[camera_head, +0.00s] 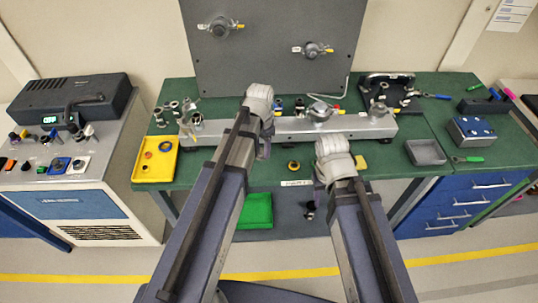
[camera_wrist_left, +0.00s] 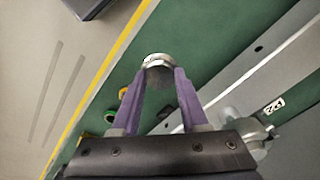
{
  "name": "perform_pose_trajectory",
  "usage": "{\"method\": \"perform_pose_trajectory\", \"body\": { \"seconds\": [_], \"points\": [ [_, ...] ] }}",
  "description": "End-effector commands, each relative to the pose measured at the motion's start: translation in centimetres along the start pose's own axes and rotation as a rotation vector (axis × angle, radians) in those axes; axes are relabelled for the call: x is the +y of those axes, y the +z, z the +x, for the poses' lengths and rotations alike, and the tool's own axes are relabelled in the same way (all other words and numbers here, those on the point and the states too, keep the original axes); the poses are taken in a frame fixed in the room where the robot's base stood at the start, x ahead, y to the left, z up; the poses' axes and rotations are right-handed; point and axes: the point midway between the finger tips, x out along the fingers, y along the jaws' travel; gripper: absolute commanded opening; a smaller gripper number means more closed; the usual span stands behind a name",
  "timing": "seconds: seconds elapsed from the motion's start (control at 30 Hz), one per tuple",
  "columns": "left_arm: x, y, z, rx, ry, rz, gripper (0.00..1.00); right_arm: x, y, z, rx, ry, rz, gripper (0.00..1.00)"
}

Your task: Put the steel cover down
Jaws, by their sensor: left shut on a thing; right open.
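The steel cover (camera_wrist_left: 158,62) is a small round metal piece with a bright rim in the left wrist view. My left gripper (camera_wrist_left: 160,82) has its two purple fingers shut on it, and dark green bench top shows behind. In the head view my left gripper (camera_head: 264,148) is over the front of the metal rail (camera_head: 215,128) on the bench; the cover is hidden there by my wrist. My right gripper (camera_head: 334,165) is open near the bench's front edge, right of the left one; its fingers are mostly hidden by its wrist.
The green bench (camera_head: 225,175) carries a yellow tray (camera_head: 140,170) at left and a grey tray (camera_head: 426,152) at right. A dark upright panel (camera_head: 270,60) stands behind the rail. Small parts stand along the rail. Bare bench shows between the yellow tray and my left arm.

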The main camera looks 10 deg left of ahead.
Motion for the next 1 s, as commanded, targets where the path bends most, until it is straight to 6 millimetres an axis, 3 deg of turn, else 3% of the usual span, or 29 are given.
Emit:
{"method": "perform_pose_trajectory", "body": {
  "seconds": [0.03, 0.2, 0.47, 0.8, 1.0],
  "points": [
    [0.0, 0.0, 1.7, 0.0, 0.0, 0.0, 0.0, -0.1, -0.1, 1.6, 0.0, 0.0, 0.001, 0.5],
    [0.0, 0.0, 4.1, 0.0, 0.0, 0.0, 0.0, -0.4, -0.2, 4.0, 0.0, 0.0, 0.002, 0.5],
    [0.0, 0.0, 4.4, 0.0, 0.0, 0.0, 0.0, -0.4, -0.2, 4.3, 0.0, 0.0, 0.002, 0.5],
    [0.1, 0.0, 8.0, 0.0, 0.0, 0.0, 0.0, -0.8, -0.5, 8.0, 0.0, 0.0, 0.002, 0.5],
    [0.1, 0.0, 7.9, 0.0, 0.0, 0.0, 0.0, -0.7, -0.5, 7.8, 0.0, 0.0, 0.002, 0.5]
  ]
}}
